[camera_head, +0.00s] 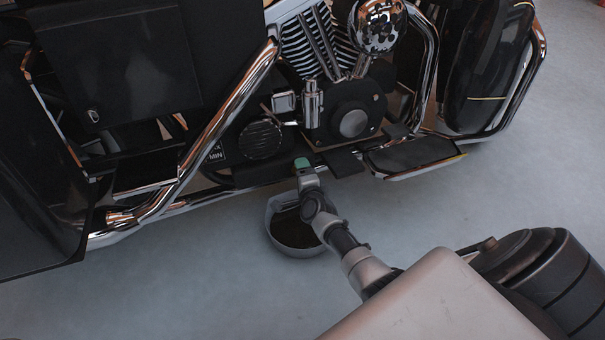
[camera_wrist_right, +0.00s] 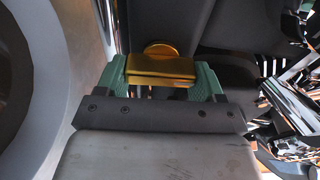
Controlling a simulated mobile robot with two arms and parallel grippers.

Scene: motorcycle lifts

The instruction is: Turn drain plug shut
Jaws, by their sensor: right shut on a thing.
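The drain plug (camera_wrist_right: 160,67) is a gold-coloured piece with a flat block and a round part behind it, seen in the right wrist view. My right gripper (camera_wrist_right: 160,82) has its green fingers on either side of the block and is shut on it. In the head view my right gripper (camera_head: 302,165) reaches the underside of the motorcycle (camera_head: 255,150), near the engine's lower edge. The plug is hidden there by the gripper. The plug's turn angle cannot be told. My left gripper is not in view.
A grey drain pan (camera_head: 273,236) with dark contents sits on the floor below my right gripper and wrist. Chrome pipes (camera_head: 215,120) and a footboard (camera_head: 412,155) flank the engine. The pale floor (camera_head: 190,280) in front is clear.

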